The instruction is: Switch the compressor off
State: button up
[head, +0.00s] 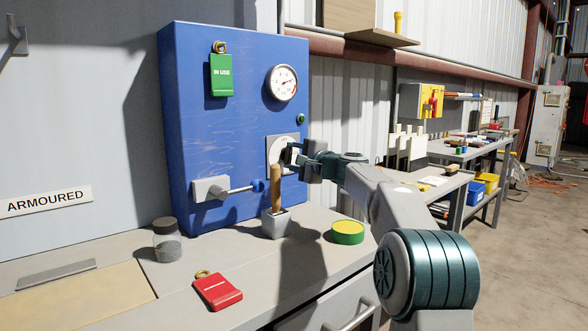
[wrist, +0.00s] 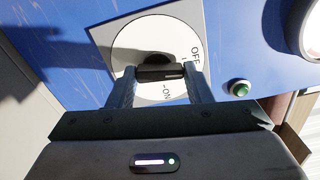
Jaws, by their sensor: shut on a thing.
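The compressor's blue cabinet (head: 235,120) stands on the bench. Its switch plate (head: 275,143) is on the front, low and to the right. In the wrist view the round white dial (wrist: 125,50) carries the words OFF and ON. A black knob (wrist: 160,72) sits at its middle, its bar lying nearly level in that view. My gripper (wrist: 161,78) is shut on the knob, one finger at each end of the visible bar. In the head view my gripper (head: 291,156) reaches the plate from the right and hides most of the knob. I cannot tell which mark the knob points to.
A wooden-handled tool (head: 276,188), yellow-topped tin (head: 347,232), red tag (head: 218,291) and jar (head: 167,246) are on the bench.

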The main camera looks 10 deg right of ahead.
jog(key=shift+f+n+b, duration=0.1)
jog(key=shift+n+b, duration=0.7)
jog(key=shift+n, duration=0.2)
jog(key=o, duration=1)
jog(key=v, duration=1.3)
jog(key=shift+s+d+b, duration=0.2)
jog(key=shift+s+b, duration=0.1)
jog(key=shift+s, duration=0.05)
